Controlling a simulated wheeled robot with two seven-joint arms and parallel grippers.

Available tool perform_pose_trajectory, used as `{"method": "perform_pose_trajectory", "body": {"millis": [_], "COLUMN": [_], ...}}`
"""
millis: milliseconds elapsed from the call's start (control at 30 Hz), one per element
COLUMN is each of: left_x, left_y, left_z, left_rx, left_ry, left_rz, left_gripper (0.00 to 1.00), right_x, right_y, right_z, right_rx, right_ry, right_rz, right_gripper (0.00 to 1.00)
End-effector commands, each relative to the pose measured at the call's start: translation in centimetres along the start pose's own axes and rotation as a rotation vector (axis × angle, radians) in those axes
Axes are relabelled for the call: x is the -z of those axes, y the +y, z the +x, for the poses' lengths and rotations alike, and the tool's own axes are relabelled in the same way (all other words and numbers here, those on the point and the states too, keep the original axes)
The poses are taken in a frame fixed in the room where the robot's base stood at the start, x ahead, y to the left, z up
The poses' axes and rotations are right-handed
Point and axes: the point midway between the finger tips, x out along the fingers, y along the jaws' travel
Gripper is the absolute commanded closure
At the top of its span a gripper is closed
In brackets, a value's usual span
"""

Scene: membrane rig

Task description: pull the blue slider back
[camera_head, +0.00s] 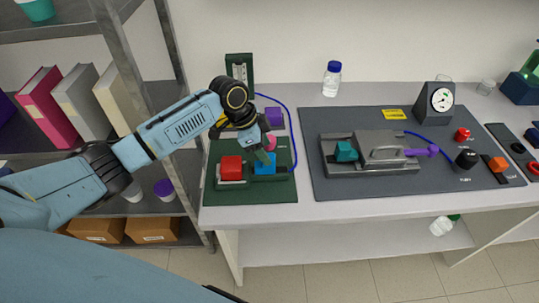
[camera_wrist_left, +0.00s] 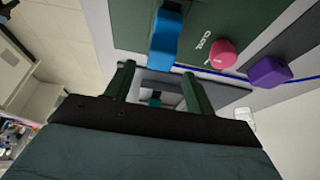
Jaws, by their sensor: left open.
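The blue slider (camera_head: 265,160) is a small blue block on the dark green panel (camera_head: 232,196) at the left of the bench, right beside a red block (camera_head: 231,167). Whether a finger touches the slider cannot be told. My right gripper is not seen.
A pink knob (camera_wrist_left: 222,54) and a purple block (camera_wrist_left: 269,73) lie close to the slider. A blue tube (camera_head: 291,122) runs along the panel's right edge. A grey mat (camera_head: 335,188) with a metal rig lies to the right. A metal shelf post (camera_head: 130,77) stands left.

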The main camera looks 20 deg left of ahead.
Motion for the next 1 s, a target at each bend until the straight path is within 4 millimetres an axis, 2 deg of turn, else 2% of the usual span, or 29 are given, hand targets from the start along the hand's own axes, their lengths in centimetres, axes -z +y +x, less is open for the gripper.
{"method": "perform_pose_trajectory", "body": {"millis": [33, 200, 400, 600, 1000], "left_x": [0.0, 0.0, 0.0, 0.0, 0.1], "left_y": [-0.1, 0.0, 0.0, 0.1, 0.1], "left_z": [-1.3, -5.0, -7.9, -8.8, -8.8], "left_rx": [0.005, 0.003, 0.001, -0.001, -0.001], "left_ry": [0.000, 0.000, 0.001, 0.000, 0.001], "left_rz": [0.003, 0.001, 0.000, 0.000, 0.000], "left_gripper": [0.45, 0.45, 0.45, 0.45, 0.45], "right_x": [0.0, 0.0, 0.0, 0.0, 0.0], "right_y": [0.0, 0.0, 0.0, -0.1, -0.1], "right_z": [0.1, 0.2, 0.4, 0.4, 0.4], "right_rx": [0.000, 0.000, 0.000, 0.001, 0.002], "right_ry": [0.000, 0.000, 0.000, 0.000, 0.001], "right_rz": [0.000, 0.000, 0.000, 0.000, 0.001], "right_gripper": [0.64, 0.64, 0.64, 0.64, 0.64]}}
